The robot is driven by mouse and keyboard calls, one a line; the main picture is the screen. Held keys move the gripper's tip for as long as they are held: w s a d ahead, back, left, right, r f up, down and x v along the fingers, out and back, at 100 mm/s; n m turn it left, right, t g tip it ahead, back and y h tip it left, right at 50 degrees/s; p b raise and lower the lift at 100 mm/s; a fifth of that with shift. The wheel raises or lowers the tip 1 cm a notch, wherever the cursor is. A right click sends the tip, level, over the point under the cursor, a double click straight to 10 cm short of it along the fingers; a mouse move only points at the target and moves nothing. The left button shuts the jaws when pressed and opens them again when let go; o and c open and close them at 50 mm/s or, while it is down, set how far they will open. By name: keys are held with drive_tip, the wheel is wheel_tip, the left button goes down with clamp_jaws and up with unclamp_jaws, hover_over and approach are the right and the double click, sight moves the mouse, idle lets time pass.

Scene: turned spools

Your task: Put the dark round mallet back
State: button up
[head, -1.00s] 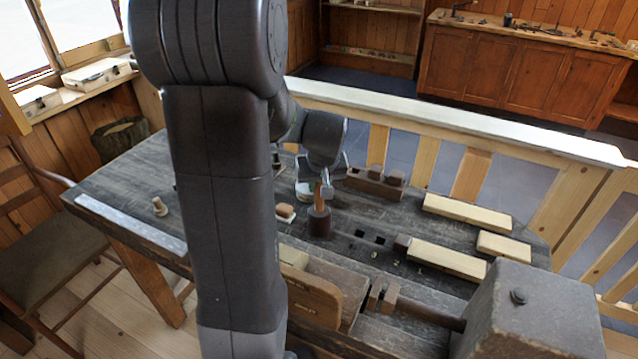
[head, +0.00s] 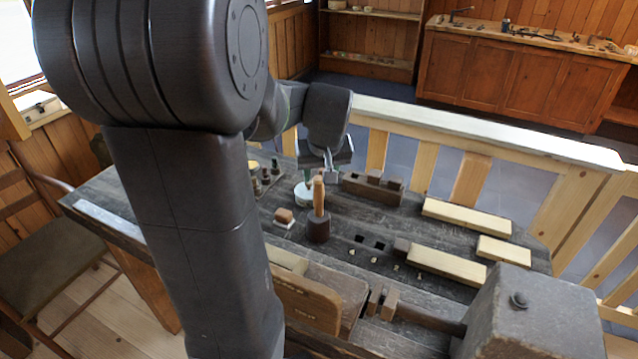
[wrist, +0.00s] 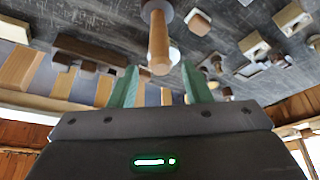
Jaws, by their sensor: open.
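The dark round mallet (head: 318,228) stands upright on the bench on its dark head, with its pale wooden handle pointing up. My gripper (head: 318,168) is open and empty, above and behind the handle in the head view. In the wrist view the handle's end shows between the green fingertips (wrist: 160,66). I cannot tell the exact gap between handle and fingers.
A white round dish (head: 304,194) and a small brown-topped block (head: 284,216) are near the mallet. Pale boards (head: 466,218) lie right.

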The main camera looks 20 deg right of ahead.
sight(319, 178)
drive_tip(key=shift+v, duration=2.1)
drive_tip(key=shift+f, duration=0.1)
drive_tip(key=x, duration=1.2)
drive_tip(key=shift+r, duration=1.1)
drive_tip(key=shift+f, duration=0.1)
